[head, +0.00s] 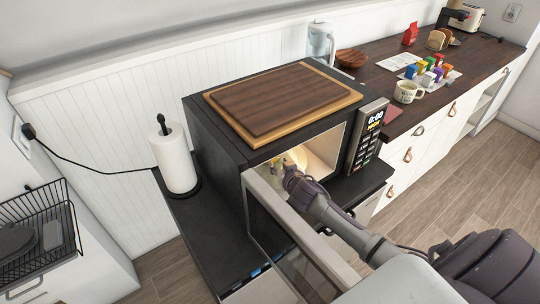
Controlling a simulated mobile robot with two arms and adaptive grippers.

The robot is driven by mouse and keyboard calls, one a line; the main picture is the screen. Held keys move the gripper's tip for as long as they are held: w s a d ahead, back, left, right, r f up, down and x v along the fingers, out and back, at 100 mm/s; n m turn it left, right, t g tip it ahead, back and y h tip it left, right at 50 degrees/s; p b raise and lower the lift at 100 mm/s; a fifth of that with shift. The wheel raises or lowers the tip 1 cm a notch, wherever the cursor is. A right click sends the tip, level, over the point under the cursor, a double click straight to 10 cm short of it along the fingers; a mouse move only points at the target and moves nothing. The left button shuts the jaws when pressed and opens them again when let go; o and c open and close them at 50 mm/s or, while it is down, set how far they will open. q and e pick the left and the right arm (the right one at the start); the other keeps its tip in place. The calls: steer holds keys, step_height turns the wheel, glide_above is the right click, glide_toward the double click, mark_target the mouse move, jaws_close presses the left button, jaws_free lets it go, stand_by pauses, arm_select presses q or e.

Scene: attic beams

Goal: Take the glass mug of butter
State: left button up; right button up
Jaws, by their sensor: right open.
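The black microwave (215,140) stands on the dark counter with its door (262,225) swung open and its inside lit. My right arm comes in from the lower right, and my right gripper (284,170) is at the microwave's opening, with its fingers open. A small yellowish patch (275,163) shows inside, by the fingertips. It may be the glass mug of butter, but it is too small and too covered by the gripper to tell. My left gripper is out of view.
A wooden cutting board (285,100) lies on top of the microwave. A paper towel roll (174,160) stands to its left, and a wire dish rack (38,230) is farther left. A white mug (407,92) and several small coloured boxes (428,74) are on the right counter.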

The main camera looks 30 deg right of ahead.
jaws_close()
steer(key=shift+r, duration=0.1)
stand_by(0.3)
